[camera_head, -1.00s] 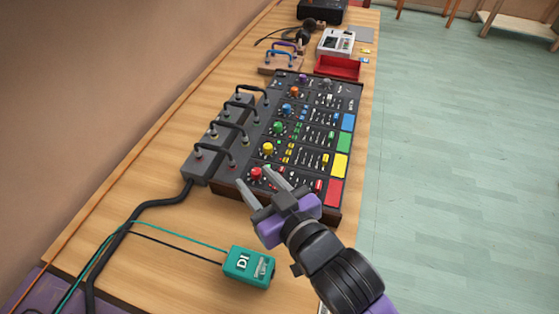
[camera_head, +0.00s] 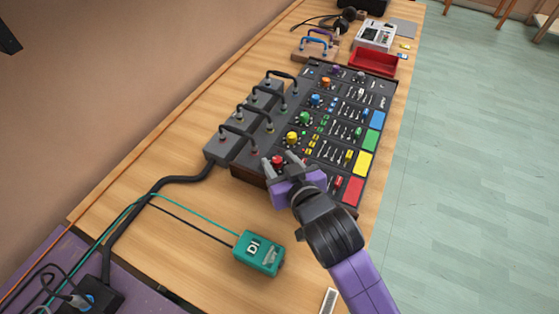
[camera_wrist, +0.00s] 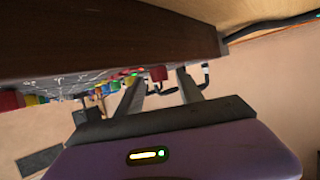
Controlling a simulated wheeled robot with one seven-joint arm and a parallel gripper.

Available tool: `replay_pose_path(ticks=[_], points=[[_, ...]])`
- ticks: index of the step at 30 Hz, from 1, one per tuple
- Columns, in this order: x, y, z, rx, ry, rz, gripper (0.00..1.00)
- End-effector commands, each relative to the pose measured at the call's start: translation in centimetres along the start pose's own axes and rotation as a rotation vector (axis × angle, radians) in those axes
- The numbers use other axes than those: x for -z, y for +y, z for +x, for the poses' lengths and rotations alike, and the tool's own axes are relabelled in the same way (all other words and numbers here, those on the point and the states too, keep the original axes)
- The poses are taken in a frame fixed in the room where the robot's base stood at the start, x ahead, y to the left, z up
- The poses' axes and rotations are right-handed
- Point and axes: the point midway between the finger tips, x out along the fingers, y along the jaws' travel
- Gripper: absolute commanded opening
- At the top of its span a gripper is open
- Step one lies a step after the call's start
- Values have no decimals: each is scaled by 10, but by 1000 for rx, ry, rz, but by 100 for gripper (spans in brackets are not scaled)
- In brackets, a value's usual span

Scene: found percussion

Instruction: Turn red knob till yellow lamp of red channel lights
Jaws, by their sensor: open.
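The mixer (camera_head: 322,185) lies on the bench with rows of coloured knobs. The red knob (camera_head: 278,160) is at its near left corner. My gripper (camera_head: 279,164) is open, with its fingertips one on each side of the red knob in the head view. In the wrist view the red knob (camera_wrist: 158,73) shows between the two open fingers, with a gap visible on both sides. The red channel's lamps are largely hidden by my gripper, so I cannot tell whether its yellow lamp is lit.
The yellow knob (camera_head: 292,138) sits just beyond the red one. A teal DI box (camera_head: 258,253) lies in front. A red tray (camera_head: 374,62) is behind the mixer.

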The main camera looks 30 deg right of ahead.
Motion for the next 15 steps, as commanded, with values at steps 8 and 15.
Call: replay_pose_path(ticks=[8, 15], points=[[0, 0, 2, 0, 0, 0, 44], [0, 0, 2, 0, 0, 0, 1]])
